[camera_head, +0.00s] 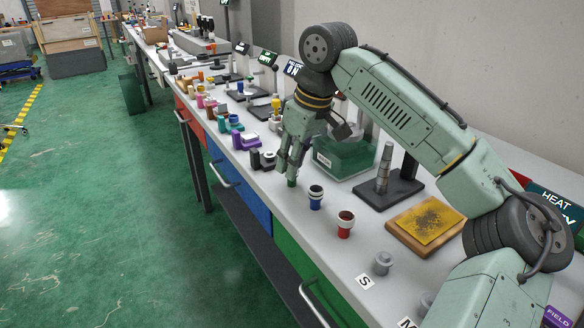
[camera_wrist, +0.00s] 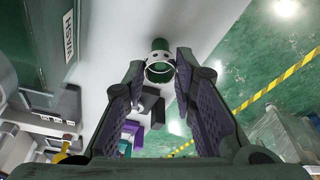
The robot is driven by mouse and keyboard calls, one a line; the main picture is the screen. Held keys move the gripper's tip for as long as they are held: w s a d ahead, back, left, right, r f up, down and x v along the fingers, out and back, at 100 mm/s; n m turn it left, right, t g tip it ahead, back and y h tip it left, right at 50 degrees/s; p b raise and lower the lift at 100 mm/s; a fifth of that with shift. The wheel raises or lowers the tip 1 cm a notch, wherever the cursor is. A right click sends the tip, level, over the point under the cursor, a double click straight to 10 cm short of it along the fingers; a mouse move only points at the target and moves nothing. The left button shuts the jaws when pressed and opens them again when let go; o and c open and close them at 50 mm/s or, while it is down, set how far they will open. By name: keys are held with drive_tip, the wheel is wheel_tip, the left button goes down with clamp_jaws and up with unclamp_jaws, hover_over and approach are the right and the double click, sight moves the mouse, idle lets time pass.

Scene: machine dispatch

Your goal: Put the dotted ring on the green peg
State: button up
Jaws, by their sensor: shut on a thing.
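The green peg (camera_head: 292,181) stands on the white bench, directly below my gripper (camera_head: 296,160). It also shows in the wrist view (camera_wrist: 160,46), just beyond the fingertips (camera_wrist: 160,73). The dotted ring (camera_wrist: 160,70) is pale with dark dots and sits between the two fingertips, which are shut on it. In the wrist view the ring overlaps the peg, with green showing through its opening. I cannot tell whether it is around the peg or only above it. The ring cannot be made out in the head view.
A blue peg (camera_head: 315,197) and a red peg (camera_head: 345,224) stand nearby on the right, with a grey one (camera_head: 383,262) further on. Black (camera_head: 262,160) and purple (camera_head: 245,141) blocks are on the left. A green-based clear box (camera_head: 345,160) stands behind.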

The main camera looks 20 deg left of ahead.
drive_tip(key=shift+r, duration=0.15)
drive_tip(key=shift+f, duration=0.25)
drive_tip(key=o, duration=1)
drive_tip(key=shift+o, duration=0.2)
drive_tip(key=w+v, duration=0.1)
drive_tip(key=v, duration=1.1)
drive_tip(key=shift+s+r, duration=0.2)
drive_tip(key=shift+s, duration=0.35)
